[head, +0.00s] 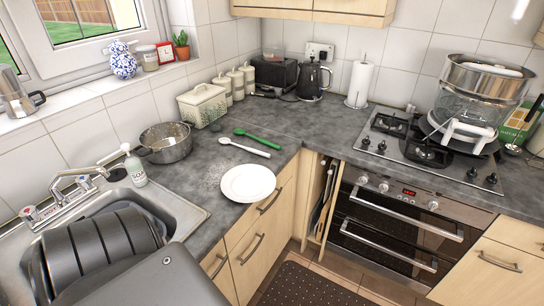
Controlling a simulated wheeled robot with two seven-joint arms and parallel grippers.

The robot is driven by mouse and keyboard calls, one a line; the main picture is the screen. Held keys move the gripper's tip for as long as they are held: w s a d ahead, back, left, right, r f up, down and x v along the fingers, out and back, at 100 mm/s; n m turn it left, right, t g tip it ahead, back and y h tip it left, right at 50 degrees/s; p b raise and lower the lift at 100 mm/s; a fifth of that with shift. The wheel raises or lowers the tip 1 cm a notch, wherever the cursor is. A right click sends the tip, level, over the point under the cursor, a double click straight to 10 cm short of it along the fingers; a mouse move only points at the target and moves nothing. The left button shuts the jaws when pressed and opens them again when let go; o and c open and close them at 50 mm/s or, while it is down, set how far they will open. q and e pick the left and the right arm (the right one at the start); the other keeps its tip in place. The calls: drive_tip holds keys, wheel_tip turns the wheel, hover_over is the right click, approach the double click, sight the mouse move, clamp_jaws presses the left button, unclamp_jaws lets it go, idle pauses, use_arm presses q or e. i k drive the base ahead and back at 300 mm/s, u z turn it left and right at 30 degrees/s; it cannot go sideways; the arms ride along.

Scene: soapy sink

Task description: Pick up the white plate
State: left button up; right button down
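The white plate (248,183) lies flat and face up on the grey worktop, close to the front edge of the counter and right of the sink. It looks empty, and nothing covers it. No fingertips of my left or right gripper show in the head view, so nothing of mine is seen touching the plate.
A white spoon (245,147) and a green spoon (258,138) lie behind the plate. A metal pot (166,142) and a soap bottle (135,169) stand to its left. A sink (187,213) is at left. The hob (430,150) holds a steamer. Worktop right of the plate is clear.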

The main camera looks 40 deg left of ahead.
sight(247, 182)
drive_tip(key=z, duration=0.65)
drive_tip(key=i, duration=2.4)
drive_tip(key=u, duration=3.05)
